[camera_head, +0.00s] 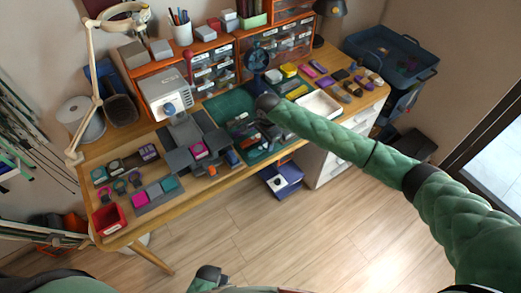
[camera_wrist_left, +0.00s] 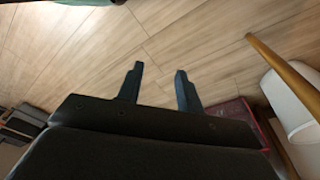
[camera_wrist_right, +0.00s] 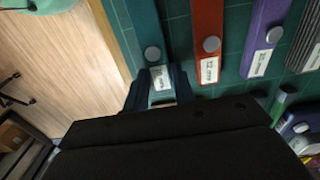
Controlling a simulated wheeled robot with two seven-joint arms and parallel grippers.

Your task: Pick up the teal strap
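In the right wrist view the teal strap (camera_wrist_right: 145,25) runs down from the top edge, with a grey round stud and a white label near its end. My right gripper (camera_wrist_right: 160,82) has one finger on each side of the label end, close against its edges with no clear gap. The strap's end below is partly hidden by the gripper body. In the head view my right arm reaches over the green cutting mat (camera_head: 229,103), and the strap cannot be made out there. My left gripper (camera_wrist_left: 160,85) is open and empty, above the floor.
A red strap (camera_wrist_right: 207,20) and a purple strap (camera_wrist_right: 262,45) lie beside the teal one on the mat. A grey stepped stand (camera_head: 180,160) is left of the mat; a white tray (camera_head: 319,104) is to its right. Drawer units line the back.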

